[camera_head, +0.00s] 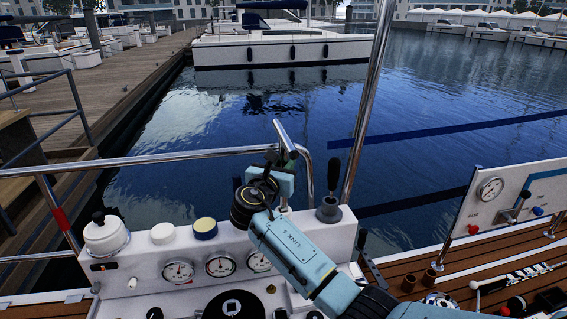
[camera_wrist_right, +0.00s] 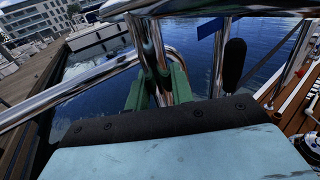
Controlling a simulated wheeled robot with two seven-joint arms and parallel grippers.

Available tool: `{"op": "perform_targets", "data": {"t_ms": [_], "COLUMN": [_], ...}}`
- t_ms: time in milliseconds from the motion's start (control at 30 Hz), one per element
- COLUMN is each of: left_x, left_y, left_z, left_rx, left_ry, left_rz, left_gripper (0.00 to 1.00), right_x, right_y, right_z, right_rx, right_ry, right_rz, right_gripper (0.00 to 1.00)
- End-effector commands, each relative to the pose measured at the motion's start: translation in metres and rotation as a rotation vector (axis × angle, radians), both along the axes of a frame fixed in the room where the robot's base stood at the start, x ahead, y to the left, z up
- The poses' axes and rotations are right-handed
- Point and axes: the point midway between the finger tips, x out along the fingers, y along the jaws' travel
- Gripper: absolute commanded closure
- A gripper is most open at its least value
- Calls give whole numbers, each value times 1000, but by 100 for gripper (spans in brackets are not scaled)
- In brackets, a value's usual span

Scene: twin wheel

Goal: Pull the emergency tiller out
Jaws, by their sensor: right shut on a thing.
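A bent chrome tube (camera_head: 284,138), which looks like the emergency tiller, stands behind the white console near a chrome rail. My right gripper (camera_head: 283,180) reaches it from the lower right and is shut on it. In the right wrist view, the green fingers of the right gripper (camera_wrist_right: 158,90) lie on either side of the upright part of the chrome tube (camera_wrist_right: 152,48). The top part of the tube crosses the upper edge of that view. Its lower end is hidden behind my gripper and wrist. My left gripper is not in view.
A black-handled lever (camera_head: 333,178) stands upright just right of the gripper. The white console (camera_head: 140,275) carries gauges and knobs. A chrome rail (camera_head: 150,160) runs left of the gripper, and a tall chrome pole (camera_head: 370,100) rises at right. Water lies beyond.

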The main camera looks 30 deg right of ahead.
Motion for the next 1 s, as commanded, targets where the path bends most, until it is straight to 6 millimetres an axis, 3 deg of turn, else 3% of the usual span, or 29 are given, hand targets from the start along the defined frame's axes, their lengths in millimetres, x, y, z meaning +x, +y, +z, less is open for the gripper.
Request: {"op": "perform_targets", "data": {"t_ms": [133,433,1000], "left_x": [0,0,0], "left_y": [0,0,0], "left_z": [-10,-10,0], "left_rx": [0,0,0], "left_ry": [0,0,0], "left_rz": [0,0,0], "left_gripper": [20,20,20], "right_x": [1,1,1], "right_y": [0,-1,-1], "right_z": [-7,-6,26], "right_rx": [-3,-3,-3], "right_ry": [-8,-8,-11], "right_rz": [1,1,0], "right_gripper": [100,100,100]}}
